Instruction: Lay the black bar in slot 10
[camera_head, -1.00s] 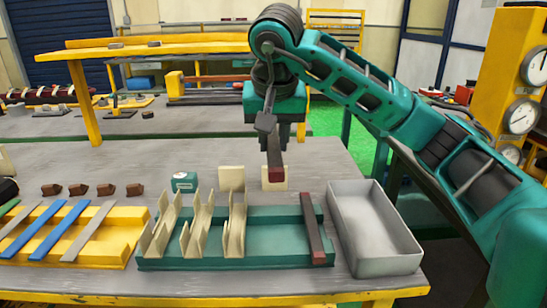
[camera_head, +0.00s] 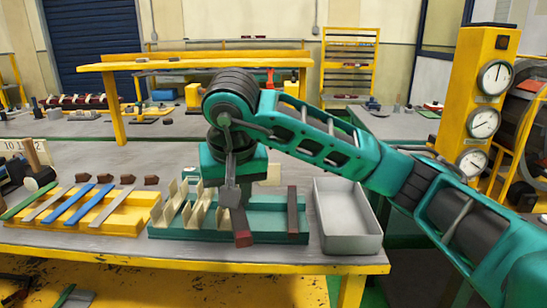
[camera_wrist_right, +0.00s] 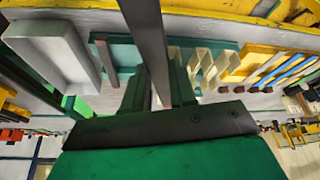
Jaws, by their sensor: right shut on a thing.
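My right gripper (camera_head: 232,190) is over the green tray (camera_head: 266,221) and shut on a black bar (camera_head: 241,222) with a dark red end. The held bar hangs down at a slant, red end lowest and toward the front; I cannot tell whether it touches the tray. In the right wrist view the held bar (camera_wrist_right: 147,35) runs up between the fingers. A second black bar (camera_head: 292,212) with a red end lies on the tray's right part. A sign reading 10, 11, 12 (camera_head: 22,148) stands at the left edge. My left gripper is not in view.
Cream folded pieces (camera_head: 183,210) stand on the tray's left part. A yellow rack (camera_head: 125,214) with coloured strips is to its left, an empty grey box (camera_head: 347,222) to its right. A mallet (camera_head: 36,165) stands near the left edge.

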